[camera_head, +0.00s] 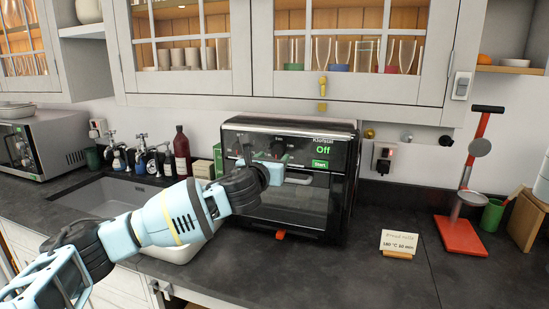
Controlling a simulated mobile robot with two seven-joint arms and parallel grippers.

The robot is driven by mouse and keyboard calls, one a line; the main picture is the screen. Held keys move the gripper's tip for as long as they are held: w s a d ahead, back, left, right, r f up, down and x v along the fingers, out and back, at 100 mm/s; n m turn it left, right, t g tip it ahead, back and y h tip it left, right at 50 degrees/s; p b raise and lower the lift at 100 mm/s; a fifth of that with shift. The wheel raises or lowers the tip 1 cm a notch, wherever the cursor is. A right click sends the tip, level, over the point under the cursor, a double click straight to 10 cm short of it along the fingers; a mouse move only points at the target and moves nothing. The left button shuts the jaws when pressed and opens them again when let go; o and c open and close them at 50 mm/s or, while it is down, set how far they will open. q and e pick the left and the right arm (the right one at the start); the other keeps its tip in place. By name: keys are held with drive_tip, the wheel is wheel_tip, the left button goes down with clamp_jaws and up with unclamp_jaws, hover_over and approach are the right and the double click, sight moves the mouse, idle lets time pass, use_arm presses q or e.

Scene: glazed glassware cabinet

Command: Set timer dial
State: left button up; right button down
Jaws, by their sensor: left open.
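A black countertop oven (310,215) stands on the counter at the middle, with a panel along its upper front. The panel's display (323,151) reads "Off" in green, above a green "Start" button (320,163). A dark dial (279,147) sits left of the display, and another lies further left, partly hidden. Their labels are too small to read, so I cannot tell which is the timer. My left gripper (272,168) is open in front of the panel, just below the dial; contact is unclear. My right gripper is out of view.
A card (398,244) on the counter reads "180 °C" and what looks like "10 min". A red stand (461,236) is at the right. A sink (82,196) and a microwave (38,145) are at the left. Glass cabinets hang above. The counter before the card is clear.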

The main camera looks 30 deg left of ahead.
use_arm(q)
drive_tip(key=shift+v, duration=2.7)
drive_tip(key=s+d+f+n+g+h, duration=0.15)
drive_tip(key=s+d+f+n, duration=0.3)
drive_tip(key=f, duration=0.45)
drive_tip(key=s+d+f+n+g+h, duration=0.1)
drive_tip(key=s+d+f+n+g, duration=0.3)
drive_tip(key=f, duration=0.4)
drive_tip(key=s+d+f+n+g+h, duration=0.1)
drive_tip(key=s+d+f+n, duration=0.4)
drive_tip(key=f, duration=0.4)
drive_tip(key=s+f+n+g, duration=0.3)
drive_tip(key=s+f+n, duration=0.25)
drive_tip(key=s, duration=0.45)
drive_tip(key=s+d+f+n+g+h, duration=0.1)
drive_tip(key=s+f+n+g, duration=0.25)
drive_tip(key=s+n, duration=0.45)
drive_tip(key=s+f+n+g, duration=0.2)
drive_tip(key=s+f+n, duration=0.25)
drive_tip(key=s, duration=0.65)
drive_tip(key=w+d+f+t+h, duration=0.1)
drive_tip(key=w+d+f+t, duration=0.2)
drive_tip(key=f, duration=0.8)
drive_tip(key=shift+w+t+h, duration=0.35)
drive_tip(key=shift+w+t, duration=1)
drive_tip(key=shift+t, duration=0.75)
